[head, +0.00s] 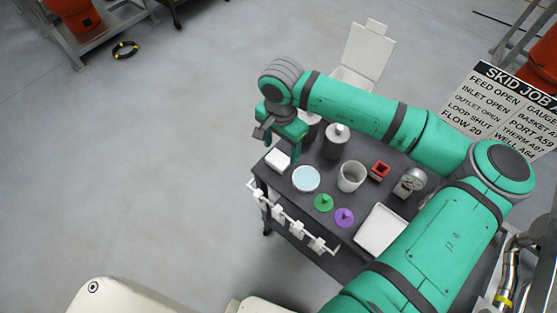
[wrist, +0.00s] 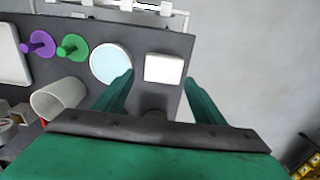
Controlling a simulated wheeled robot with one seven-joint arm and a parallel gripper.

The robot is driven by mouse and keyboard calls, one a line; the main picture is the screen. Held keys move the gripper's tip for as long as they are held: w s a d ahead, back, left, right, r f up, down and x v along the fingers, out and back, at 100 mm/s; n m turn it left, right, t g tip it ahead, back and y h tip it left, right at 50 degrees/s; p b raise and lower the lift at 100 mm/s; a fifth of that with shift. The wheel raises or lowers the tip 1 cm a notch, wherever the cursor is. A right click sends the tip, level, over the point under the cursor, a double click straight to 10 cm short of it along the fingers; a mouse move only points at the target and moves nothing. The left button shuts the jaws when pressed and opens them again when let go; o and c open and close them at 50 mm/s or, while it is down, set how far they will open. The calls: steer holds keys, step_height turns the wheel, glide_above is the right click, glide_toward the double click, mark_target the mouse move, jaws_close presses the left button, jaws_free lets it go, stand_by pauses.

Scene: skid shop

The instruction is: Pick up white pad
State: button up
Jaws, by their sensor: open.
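The white pad (head: 278,158) is a small white block lying on the dark cart top (head: 316,217), near its left corner in the head view. In the wrist view the white pad (wrist: 164,68) shows beyond my fingertips, between their two lines. My gripper (wrist: 158,80) is open and empty. In the head view my gripper (head: 284,150) hangs above and close to the white pad. The gap in height between fingertips and pad is hard to tell.
A pale blue disc (wrist: 111,63) lies close beside the pad, near one finger. A green knob piece (head: 323,202), a purple one (head: 344,217), a white cup (head: 351,176) and a grey canister (head: 335,143) share the top. A white rail (head: 290,222) runs along the edge.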

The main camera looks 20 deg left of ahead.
mark_target(278, 159)
steer(key=f, duration=0.3)
steer(key=shift+s+a+f, duration=0.15)
steer(key=shift+a+f, duration=0.15)
steer(key=shift+f, duration=0.65)
steer(key=shift+c, duration=0.6)
steer(key=c, duration=0.7)
steer(key=shift+r, duration=0.2)
